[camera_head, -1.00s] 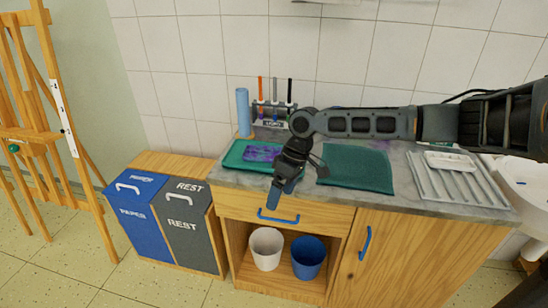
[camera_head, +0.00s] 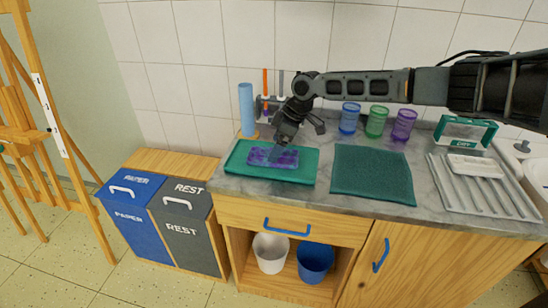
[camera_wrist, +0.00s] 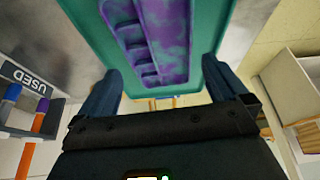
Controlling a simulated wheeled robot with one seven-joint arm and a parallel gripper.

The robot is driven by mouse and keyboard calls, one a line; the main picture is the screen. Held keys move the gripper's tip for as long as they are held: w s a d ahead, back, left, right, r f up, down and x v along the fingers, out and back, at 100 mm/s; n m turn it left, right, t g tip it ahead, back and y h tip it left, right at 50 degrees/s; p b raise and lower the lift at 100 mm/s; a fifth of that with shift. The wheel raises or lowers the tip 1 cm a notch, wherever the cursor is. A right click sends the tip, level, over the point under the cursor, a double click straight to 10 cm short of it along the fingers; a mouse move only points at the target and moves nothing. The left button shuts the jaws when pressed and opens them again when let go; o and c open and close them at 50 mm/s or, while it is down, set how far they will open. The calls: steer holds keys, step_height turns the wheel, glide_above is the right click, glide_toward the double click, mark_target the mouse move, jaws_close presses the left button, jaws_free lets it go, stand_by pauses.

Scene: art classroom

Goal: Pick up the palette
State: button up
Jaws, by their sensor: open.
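The palette (camera_head: 262,156) is a purple, blotchy rectangular piece lying flat on a green tray (camera_head: 232,160) on the counter. In the wrist view the palette (camera_wrist: 178,40) shows a row of small compartments along its left side, and the green tray (camera_wrist: 100,38) surrounds it. My gripper (camera_head: 281,146) is above the right part of the palette in the head view. In the wrist view my gripper (camera_wrist: 165,85) is open, with its two blue fingers apart and the near end of the palette ahead between them. Nothing is held. The arm hides a little of the counter behind.
A blue roll (camera_head: 247,110) and a brush holder (camera_head: 266,112) stand behind the tray. A green mat (camera_head: 374,176) lies to the right. Blue (camera_head: 349,118), green (camera_head: 376,122) and purple (camera_head: 403,125) cups stand at the back. A drying rack (camera_head: 478,190) is farther right.

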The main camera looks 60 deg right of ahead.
steer(key=x, duration=0.3)
steer(key=shift+f, duration=0.2)
steer(key=c, duration=0.8)
steer(key=shift+r, duration=0.1)
